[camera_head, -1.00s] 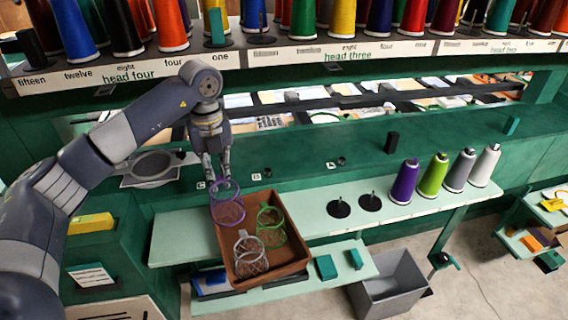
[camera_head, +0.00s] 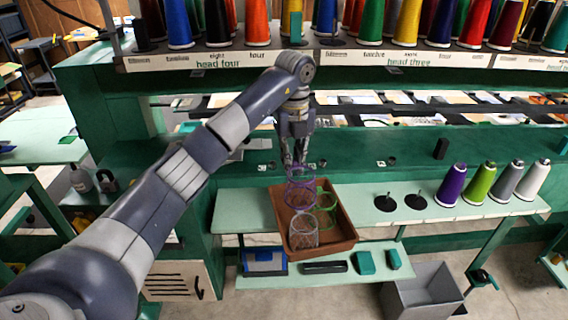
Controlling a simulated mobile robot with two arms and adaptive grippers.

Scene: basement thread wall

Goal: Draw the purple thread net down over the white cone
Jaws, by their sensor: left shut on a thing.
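My left gripper (camera_head: 294,158) points down over the brown tray and is shut on the top of the purple thread net (camera_head: 300,190). The net is an open mesh tube and hangs above or in the tray; I cannot tell whether it touches the bottom. The white cone (camera_head: 533,180) stands upright at the right end of a row on the pale green shelf, well to the right of the net. It is bare. My right gripper is not in view.
The brown tray (camera_head: 342,236) also holds a green net (camera_head: 326,202) and a white net (camera_head: 304,232). Purple (camera_head: 451,185), green (camera_head: 480,183) and grey (camera_head: 507,181) cones stand left of the white one. Two black spindle discs (camera_head: 386,202) (camera_head: 415,201) lie between tray and cones. A grey bin (camera_head: 425,291) stands below.

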